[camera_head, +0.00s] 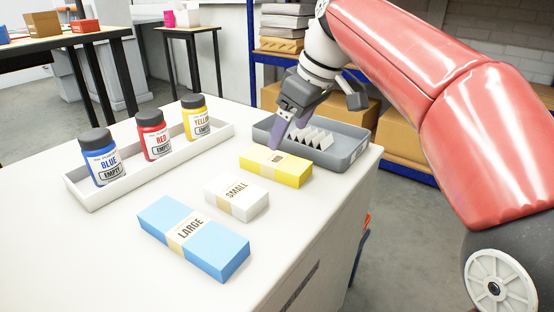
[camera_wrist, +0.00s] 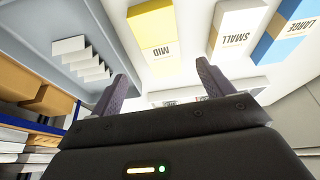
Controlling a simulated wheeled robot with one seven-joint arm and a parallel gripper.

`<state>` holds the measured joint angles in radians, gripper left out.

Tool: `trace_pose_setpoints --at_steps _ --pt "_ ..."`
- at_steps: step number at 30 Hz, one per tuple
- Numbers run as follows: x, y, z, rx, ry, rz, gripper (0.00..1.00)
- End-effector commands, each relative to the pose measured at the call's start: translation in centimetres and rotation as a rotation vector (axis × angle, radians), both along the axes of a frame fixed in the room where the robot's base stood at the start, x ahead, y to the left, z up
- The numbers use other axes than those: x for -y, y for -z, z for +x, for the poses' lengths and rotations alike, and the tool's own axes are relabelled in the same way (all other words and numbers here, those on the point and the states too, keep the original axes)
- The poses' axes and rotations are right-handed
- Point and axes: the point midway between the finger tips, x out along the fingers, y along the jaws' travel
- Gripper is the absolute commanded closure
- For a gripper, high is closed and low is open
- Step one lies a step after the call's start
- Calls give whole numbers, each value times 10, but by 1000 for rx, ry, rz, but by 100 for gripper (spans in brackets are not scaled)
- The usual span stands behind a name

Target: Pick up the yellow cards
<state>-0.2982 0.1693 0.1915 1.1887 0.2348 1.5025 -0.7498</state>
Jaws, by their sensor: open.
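The yellow cards (camera_head: 275,166) are a flat yellow block with a pale paper band, lying on the white table. In the wrist view the yellow cards (camera_wrist: 152,22) lie ahead of the fingers, and their band reads MID. My gripper (camera_head: 287,137) is above the table near the back-left end of the yellow cards, pointing down. In the wrist view my gripper (camera_wrist: 160,85) has its two purple fingers wide apart with nothing between them. The head view does not show clearly how high the fingertips are.
A white SMALL block (camera_head: 236,197) and a blue LARGE block (camera_head: 194,237) lie in front. A grey tray (camera_head: 343,158) with several white folded pieces stands close behind the yellow cards. A white tray (camera_head: 85,198) holds blue, red and yellow bottles at the left.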

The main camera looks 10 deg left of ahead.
Motion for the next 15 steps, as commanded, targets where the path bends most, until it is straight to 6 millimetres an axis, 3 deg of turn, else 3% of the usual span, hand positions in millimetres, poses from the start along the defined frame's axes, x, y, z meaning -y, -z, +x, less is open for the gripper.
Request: trace_pose_setpoints --at_steps 10,15 --pt "-16 31 5 -2 -26 3 20" --pt "-21 57 6 -1 -25 2 20"
